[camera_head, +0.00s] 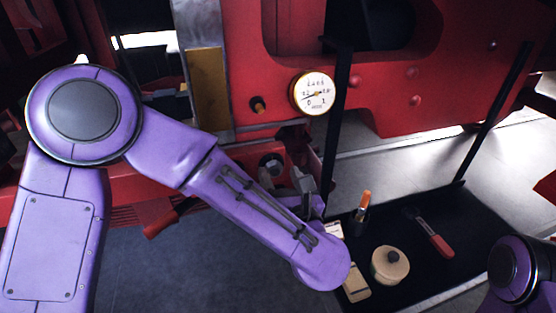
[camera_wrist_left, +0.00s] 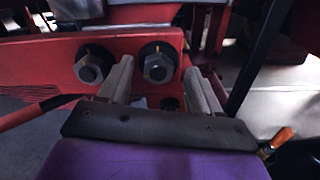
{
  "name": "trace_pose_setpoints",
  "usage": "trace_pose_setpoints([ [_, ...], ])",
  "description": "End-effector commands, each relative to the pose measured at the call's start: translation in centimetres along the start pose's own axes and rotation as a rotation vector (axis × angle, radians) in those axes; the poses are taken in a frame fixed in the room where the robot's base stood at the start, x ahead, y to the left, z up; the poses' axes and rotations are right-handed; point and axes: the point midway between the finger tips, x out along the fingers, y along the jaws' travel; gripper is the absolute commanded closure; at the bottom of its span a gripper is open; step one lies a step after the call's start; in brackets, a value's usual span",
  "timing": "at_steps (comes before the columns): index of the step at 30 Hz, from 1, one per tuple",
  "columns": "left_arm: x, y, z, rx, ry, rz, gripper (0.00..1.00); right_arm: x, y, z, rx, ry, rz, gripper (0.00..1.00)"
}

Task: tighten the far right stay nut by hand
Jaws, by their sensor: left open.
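Two grey hex nuts on dark round washers sit side by side on a red beam. In the left wrist view, the right nut (camera_wrist_left: 158,67) appears between my open fingers, and the left nut (camera_wrist_left: 90,68) lies just outside the left finger. My left gripper (camera_wrist_left: 160,68) is open and empty; I cannot tell how far its tips are from the right nut. In the head view one nut (camera_head: 271,165) shows left of my left gripper (camera_head: 304,180); the other seems hidden behind the gripper. My right gripper is out of view.
A black tray (camera_head: 470,215) at the right holds a round tan tin (camera_head: 390,265), a red-handled brush (camera_head: 434,236) and an orange-handled tool (camera_head: 364,203) in a dark cup. A dark upright bar (camera_head: 338,120) stands close by my left gripper. A gauge (camera_head: 313,93) is above.

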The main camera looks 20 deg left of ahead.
Motion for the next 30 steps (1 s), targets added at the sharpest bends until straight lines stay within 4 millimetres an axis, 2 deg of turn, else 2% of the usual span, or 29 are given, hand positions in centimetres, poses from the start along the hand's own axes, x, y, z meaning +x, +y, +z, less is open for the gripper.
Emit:
trace_pose_setpoints([
  [1, 0.8, 0.1, 0.4, 0.000, 0.002, 0.001, 0.36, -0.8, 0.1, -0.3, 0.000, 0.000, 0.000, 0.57],
  [5, 1.9, 0.0, 0.1, 0.001, 0.001, 0.000, 0.36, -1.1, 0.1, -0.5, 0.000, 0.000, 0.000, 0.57],
  [13, 2.2, 0.0, -0.1, 0.002, -0.001, -0.001, 0.36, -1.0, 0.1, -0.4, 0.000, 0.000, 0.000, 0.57],
  [18, 2.2, -0.1, -0.1, 0.002, -0.001, -0.002, 0.92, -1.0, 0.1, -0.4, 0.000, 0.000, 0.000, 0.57],
  [30, 2.1, -0.1, -0.2, 0.055, -0.001, -0.002, 0.92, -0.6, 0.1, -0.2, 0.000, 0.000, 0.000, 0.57],
])
